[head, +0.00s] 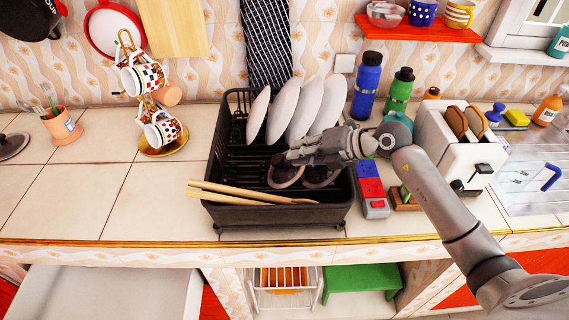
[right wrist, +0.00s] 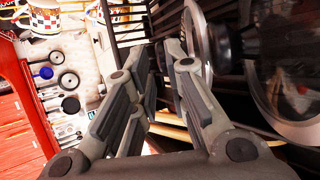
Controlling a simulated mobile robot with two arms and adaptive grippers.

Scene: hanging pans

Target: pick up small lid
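Two round glass lids with pale rims stand in the black dish rack (head: 235,150). In the head view the left lid (head: 286,181) and the right lid (head: 322,183) show only their lower parts below my right gripper (head: 283,159). In the right wrist view a smaller-looking lid (right wrist: 198,38) is beside the right finger, and another lid with a dark knob (right wrist: 276,125) is farther right. My right gripper (right wrist: 168,55) has a gap between its fingers, with no lid between them. My left gripper is not in view.
White plates (head: 305,108) stand in the rack behind the gripper. Wooden utensils (head: 245,193) lie across its front. A blue bottle (head: 367,85), a green bottle (head: 399,92) and a toaster (head: 455,140) stand to the right.

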